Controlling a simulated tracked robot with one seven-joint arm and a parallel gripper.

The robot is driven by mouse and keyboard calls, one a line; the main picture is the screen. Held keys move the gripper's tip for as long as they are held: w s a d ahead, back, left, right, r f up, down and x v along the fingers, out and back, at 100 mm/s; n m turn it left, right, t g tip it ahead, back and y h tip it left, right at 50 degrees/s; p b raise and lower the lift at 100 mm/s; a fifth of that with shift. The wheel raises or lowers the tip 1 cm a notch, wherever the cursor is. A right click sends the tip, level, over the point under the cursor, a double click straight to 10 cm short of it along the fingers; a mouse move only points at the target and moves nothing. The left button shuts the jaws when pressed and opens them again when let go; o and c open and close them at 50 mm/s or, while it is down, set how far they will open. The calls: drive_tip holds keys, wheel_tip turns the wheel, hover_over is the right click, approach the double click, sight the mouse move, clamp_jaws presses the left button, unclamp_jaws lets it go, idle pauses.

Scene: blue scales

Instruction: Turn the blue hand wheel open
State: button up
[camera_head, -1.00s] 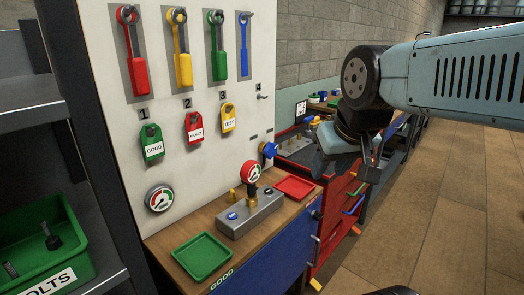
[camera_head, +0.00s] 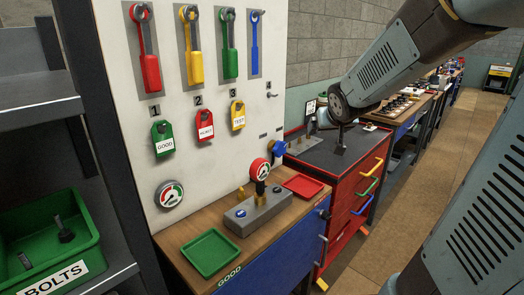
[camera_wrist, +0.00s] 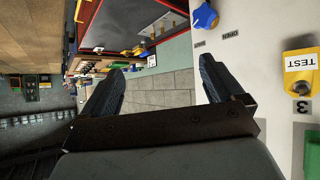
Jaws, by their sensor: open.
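The blue hand wheel (camera_head: 278,150) sits at the right edge of the white board, just above the wooden bench top. The fingers are partly hidden and hard to make out there.
Coloured wrenches and tags hang on the white board (camera_head: 110,75). A red cabinet (camera_head: 335,205) adjoins on the right. The tiled floor beyond is clear.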

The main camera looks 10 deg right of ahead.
drive_tip(key=w+d+f+t+y, duration=0.15)
drive_tip(key=w+f, duration=0.25)
drive_tip(key=w, duration=0.4)
drive_tip(key=t+y, duration=0.3)
drive_tip(key=y, duration=0.8)
approach(282, 150)
drive_tip(key=x, duration=1.1)
drive_tip(key=shift+a, duration=0.2)
